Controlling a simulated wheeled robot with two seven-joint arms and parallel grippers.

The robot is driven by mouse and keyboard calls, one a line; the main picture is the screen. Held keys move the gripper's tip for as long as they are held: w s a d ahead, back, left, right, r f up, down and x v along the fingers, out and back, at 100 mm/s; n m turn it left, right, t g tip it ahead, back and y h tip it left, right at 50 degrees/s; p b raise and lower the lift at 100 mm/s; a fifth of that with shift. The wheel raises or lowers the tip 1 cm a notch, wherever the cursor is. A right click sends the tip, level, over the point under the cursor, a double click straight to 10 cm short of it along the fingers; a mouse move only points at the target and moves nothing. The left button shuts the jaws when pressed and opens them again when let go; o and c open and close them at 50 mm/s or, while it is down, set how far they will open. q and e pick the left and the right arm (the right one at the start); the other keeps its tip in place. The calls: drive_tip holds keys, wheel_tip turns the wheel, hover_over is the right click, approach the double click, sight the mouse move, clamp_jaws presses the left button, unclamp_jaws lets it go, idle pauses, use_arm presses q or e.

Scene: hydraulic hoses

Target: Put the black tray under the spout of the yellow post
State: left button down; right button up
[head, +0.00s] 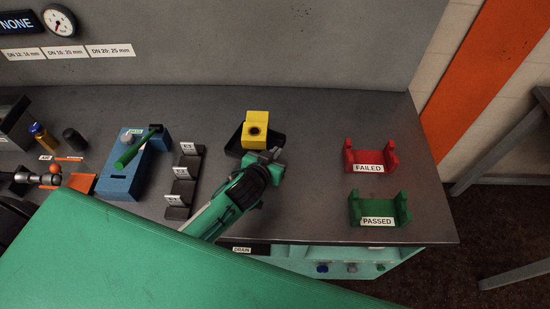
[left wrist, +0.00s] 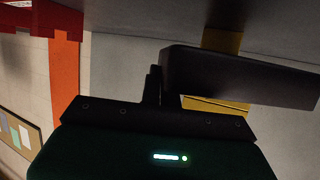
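In the left wrist view the tray (left wrist: 240,77) is close in front of the yellow post (left wrist: 222,41). My left gripper (head: 266,157) is at the tray's front right side. Its fingers (left wrist: 153,86) look shut together on the tray's edge.
A red FAILED holder (head: 369,157) and a green PASSED holder (head: 379,209) stand on the right. Black labelled holders (head: 183,171) and a blue fixture (head: 121,176) with a green bar (head: 138,148) stand on the left. The bench between post and red holder is clear.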

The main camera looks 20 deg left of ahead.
use_arm(q)
wheel_tip(320, 180, down, 3)
drive_tip(key=shift+s+f+p, duration=0.1)
drive_tip(key=shift+f+p, duration=0.1)
drive_tip(key=shift+p, duration=0.25)
drive_tip(key=shift+f+b, duration=0.4)
drive_tip(key=shift+f, duration=0.15)
drive_tip(key=c, duration=1.7)
unclamp_jaws()
drive_tip(key=shift+s+f, duration=0.15)
drive_tip(key=shift+f, duration=0.05)
